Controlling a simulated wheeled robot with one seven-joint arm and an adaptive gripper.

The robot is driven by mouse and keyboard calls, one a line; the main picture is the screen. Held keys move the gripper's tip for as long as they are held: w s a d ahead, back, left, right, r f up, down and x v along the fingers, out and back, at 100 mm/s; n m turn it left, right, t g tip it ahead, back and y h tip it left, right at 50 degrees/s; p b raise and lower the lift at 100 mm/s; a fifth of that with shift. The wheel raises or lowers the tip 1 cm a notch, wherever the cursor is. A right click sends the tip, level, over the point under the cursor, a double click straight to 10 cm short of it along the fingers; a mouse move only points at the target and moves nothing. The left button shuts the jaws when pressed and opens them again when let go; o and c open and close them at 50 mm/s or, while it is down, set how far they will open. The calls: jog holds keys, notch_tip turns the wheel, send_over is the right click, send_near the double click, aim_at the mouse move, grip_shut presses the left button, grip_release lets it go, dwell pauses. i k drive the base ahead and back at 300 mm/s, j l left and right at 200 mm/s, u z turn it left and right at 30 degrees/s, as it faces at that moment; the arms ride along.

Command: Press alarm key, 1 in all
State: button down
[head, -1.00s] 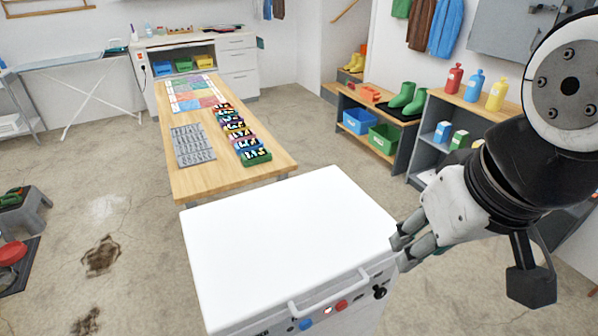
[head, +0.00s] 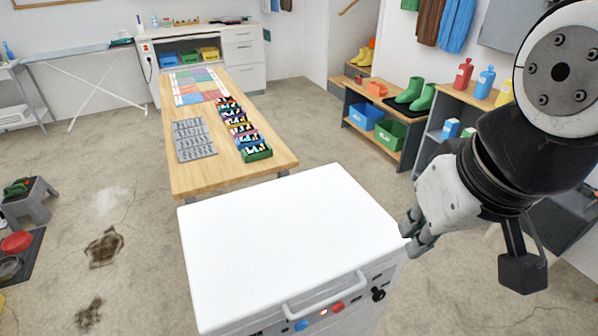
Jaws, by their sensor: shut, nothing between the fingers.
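A white chest-like appliance (head: 285,235) with a closed lid and a grey bar handle (head: 325,297) stands in front of me. Its front panel carries a blue button (head: 301,325), a small pale light or button (head: 323,313), a red button (head: 338,307) and a black knob (head: 378,294). Their labels are too small to read, so I cannot tell which is the alarm key. My gripper (head: 410,238) is shut and empty at the appliance's right side, higher in the picture than the panel. It appears apart from the buttons. The panel's lower part is cut off by the picture edge.
A wooden table (head: 185,185) with a grey tray (head: 194,139) and several coloured boxes stands behind the appliance. Shelves with boots and bottles (head: 463,74) stand at the right. A grey stool (head: 28,205) is at the left. The floor between is mostly clear.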

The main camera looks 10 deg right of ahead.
aim_at(340, 306)
jog(key=k+j, duration=0.1)
jog(key=j, duration=0.3)
jog(key=k+j+z, duration=0.1)
jog(key=j, duration=0.3)
jog(key=k+j, duration=0.2)
jog(key=j, duration=0.15)
jog(key=k+j, duration=0.1)
jog(key=j, duration=0.3)
jog(key=k+j+z, duration=0.1)
jog(key=j, duration=0.25)
jog(key=k+j, duration=0.2)
jog(key=j, duration=0.2)
jog(key=z, duration=0.05)
